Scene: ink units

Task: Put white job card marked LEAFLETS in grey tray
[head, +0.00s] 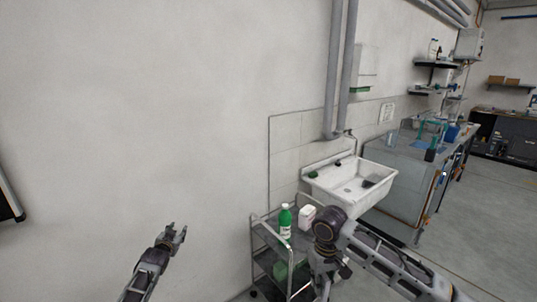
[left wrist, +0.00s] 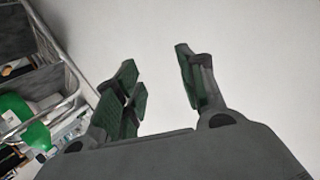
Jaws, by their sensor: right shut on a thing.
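I cannot make out the white job card marked LEAFLETS or the grey tray in either view. My left gripper (head: 178,232) is raised in front of the bare wall, left of the trolley. Its fingers (left wrist: 160,88) are apart with nothing between them in the left wrist view. My right arm reaches in from the right and bends down in front of the trolley. My right gripper (head: 325,282) is low by the trolley's right side, partly hidden by the arm and cut by the bottom edge. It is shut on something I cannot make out.
A metal trolley (head: 267,238) holds a green bottle (head: 285,221) and a white container (head: 307,214). A white sink (head: 352,186) is on the wall behind. A long bench (head: 395,170) runs along the right. The floor (head: 480,235) at right is clear.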

